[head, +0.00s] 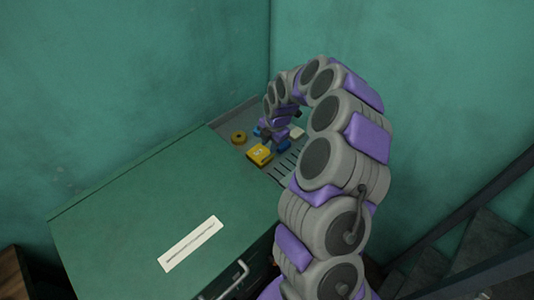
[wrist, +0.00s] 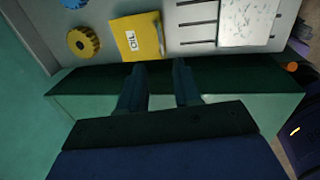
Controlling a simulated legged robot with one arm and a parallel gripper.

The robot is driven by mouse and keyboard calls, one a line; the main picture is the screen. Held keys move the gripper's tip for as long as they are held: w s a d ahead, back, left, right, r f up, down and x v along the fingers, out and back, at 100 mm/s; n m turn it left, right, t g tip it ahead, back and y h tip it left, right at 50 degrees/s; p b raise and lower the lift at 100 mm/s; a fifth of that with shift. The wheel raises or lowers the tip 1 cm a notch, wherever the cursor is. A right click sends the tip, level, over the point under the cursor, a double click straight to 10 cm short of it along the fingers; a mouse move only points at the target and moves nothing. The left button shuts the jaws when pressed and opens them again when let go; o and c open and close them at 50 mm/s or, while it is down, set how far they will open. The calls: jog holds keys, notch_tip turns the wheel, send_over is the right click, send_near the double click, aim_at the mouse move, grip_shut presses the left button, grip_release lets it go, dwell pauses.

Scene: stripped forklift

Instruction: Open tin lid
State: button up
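A yellow box-like object with a white label (head: 259,153) rests on the grey panel beside the green cabinet top. I cannot tell whether it is the tin, and no lid edge can be made out. It also shows in the wrist view (wrist: 135,38), just beyond my fingertips. My gripper (head: 272,138) hangs over the panel close to the yellow object, partly hidden by my own arm in the head view. In the wrist view my gripper (wrist: 160,72) has its two dark fingers apart, with nothing held between them.
A round yellow knob-like piece (wrist: 83,42) lies left of the yellow object. Slots and a pale plate (wrist: 248,22) are to its right. The green cabinet top (head: 150,205) is largely clear, with a white label strip (head: 190,243). Green walls (head: 130,65) close in behind.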

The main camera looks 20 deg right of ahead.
aim_at(268, 153)
jog(key=f, duration=0.3)
jog(key=d+f, duration=0.1)
jog(key=f, duration=0.1)
jog(key=shift+w+f, duration=0.3)
jog(key=shift+w, duration=0.1)
jog(key=shift+w+a+f, duration=0.1)
jog(key=shift+a+f, duration=0.25)
jog(key=shift+a, duration=0.4)
jog(key=shift+d, duration=0.55)
jog(key=c, duration=0.6)
jog(key=shift+a, duration=0.15)
grip_shut()
jog(key=shift+a+f, duration=0.1)
